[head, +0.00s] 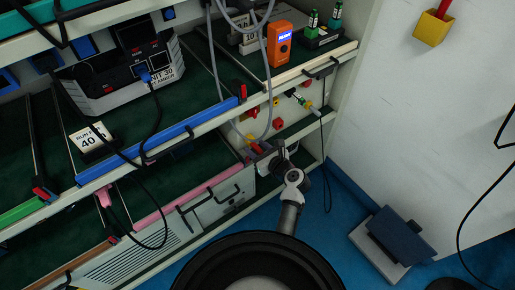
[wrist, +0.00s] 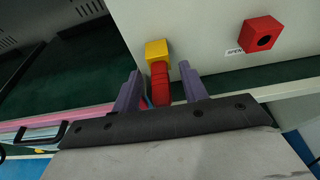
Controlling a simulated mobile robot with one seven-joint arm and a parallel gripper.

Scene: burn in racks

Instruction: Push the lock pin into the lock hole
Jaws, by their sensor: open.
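In the wrist view a red pin (wrist: 160,84) sticks out of a yellow block (wrist: 156,49) on the pale panel. My gripper (wrist: 159,72) is open, with one purple finger on each side of the pin. A gap shows between the pin and the right finger; the left finger is closer. A red block (wrist: 262,34) with a dark round hole is on the panel to the right, beside a small label. In the head view my gripper (head: 262,149) is at the panel under the shelf, and the red block (head: 279,125) shows above it. The pin's inner end is hidden.
Above, an orange meter (head: 279,45) and hanging grey cables (head: 266,75) are near my arm. A yellow holder (head: 433,27) is on the right wall.

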